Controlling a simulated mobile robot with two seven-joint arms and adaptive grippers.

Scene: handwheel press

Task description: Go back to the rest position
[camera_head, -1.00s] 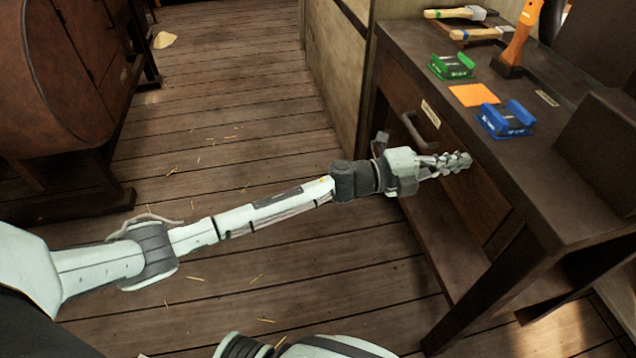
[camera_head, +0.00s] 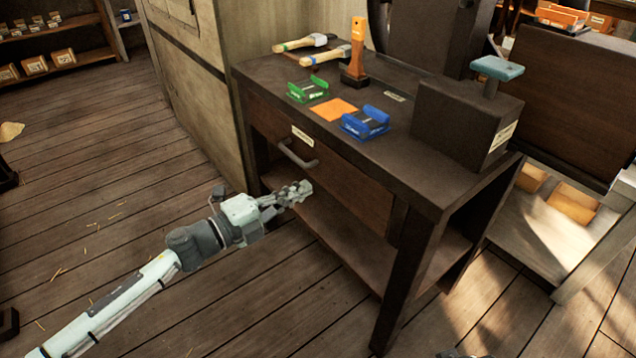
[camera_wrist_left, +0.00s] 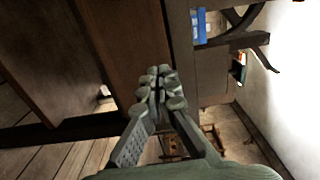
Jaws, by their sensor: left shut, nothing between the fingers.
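My left gripper (camera_head: 294,193) is shut and empty in the head view. It is in front of the workbench (camera_head: 262,82), below and a little left of the drawer handle (camera_head: 298,157), and looks apart from it. In the left wrist view, the shut fingers (camera_wrist_left: 158,88) show close together with nothing between them, against dark wood. My left arm stretches from the lower left corner of the head view.
On the bench top lie two brushes (camera_head: 325,55), a green holder (camera_head: 308,91), an orange square (camera_head: 334,109), a blue holder (camera_head: 364,123) and an upright orange-handled tool (camera_head: 357,48). A dark box (camera_head: 465,122) stands at its right end.

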